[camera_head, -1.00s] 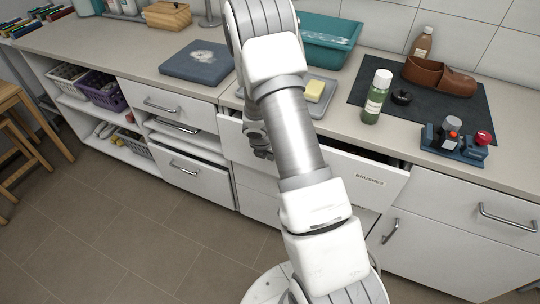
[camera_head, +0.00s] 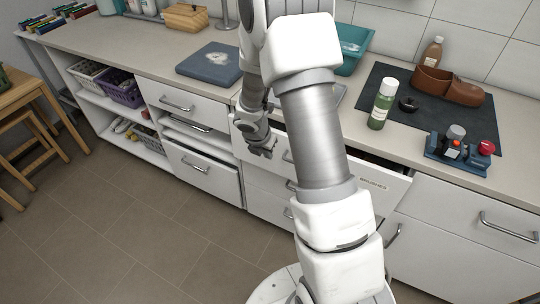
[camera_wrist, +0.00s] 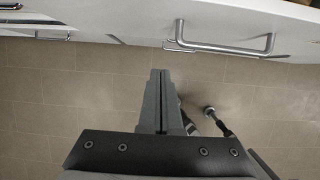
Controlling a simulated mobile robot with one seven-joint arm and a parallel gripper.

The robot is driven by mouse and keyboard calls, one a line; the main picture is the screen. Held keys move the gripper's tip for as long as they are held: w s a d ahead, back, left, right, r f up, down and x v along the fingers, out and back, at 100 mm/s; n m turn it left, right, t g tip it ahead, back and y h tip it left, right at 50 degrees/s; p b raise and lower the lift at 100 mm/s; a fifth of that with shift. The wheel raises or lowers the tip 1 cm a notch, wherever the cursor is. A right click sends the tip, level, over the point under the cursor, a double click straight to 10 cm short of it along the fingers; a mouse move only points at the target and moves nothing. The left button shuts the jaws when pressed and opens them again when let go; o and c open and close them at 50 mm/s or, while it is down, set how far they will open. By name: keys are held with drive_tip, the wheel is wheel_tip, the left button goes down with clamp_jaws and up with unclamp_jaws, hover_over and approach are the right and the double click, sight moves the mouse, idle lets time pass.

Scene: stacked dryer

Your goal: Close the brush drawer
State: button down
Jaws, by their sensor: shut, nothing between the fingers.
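The brush drawer (camera_head: 392,190) is a white drawer with a "BRUSHES" label, under the counter. It stands pulled out, with a dark gap showing behind its front. My arm covers the middle of it. My gripper (camera_head: 266,150) is in front of the drawer's left end, with its fingers shut and empty. In the wrist view my gripper (camera_wrist: 160,75) points at a white front (camera_wrist: 130,20) with a bar handle (camera_wrist: 228,48), apart from the handle. That front looks like the drawer's, seen from above.
The counter holds a green bottle (camera_head: 382,104), a brown shoe (camera_head: 462,92) on a dark mat, a teal basin (camera_head: 352,48) and a blue board (camera_head: 210,62). Other drawers (camera_head: 203,172) lie to the left, one slightly out. The floor (camera_head: 140,225) in front is clear.

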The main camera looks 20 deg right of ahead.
drive_tip(key=a+f+h+b, duration=0.4)
drive_tip(key=f+h+b, duration=0.3)
drive_tip(key=f+b, duration=0.4)
drive_tip(key=w+a+f+t+h+b, duration=0.2)
drive_tip(key=w+a+t+b, duration=0.1)
drive_tip(key=a+t, duration=0.1)
drive_tip(key=t+h+b, duration=0.1)
drive_tip(key=t+b, duration=0.4)
drive_tip(key=b, duration=0.1)
approach(245, 152)
drive_tip(key=w+d+r, duration=0.2)
drive_tip(key=d+r, duration=0.2)
drive_tip(key=d, duration=0.2)
drive_tip(key=shift+w+d+f, duration=0.1)
drive_tip(key=shift+w+d, duration=0.05)
drive_tip(key=shift+w, duration=0.35)
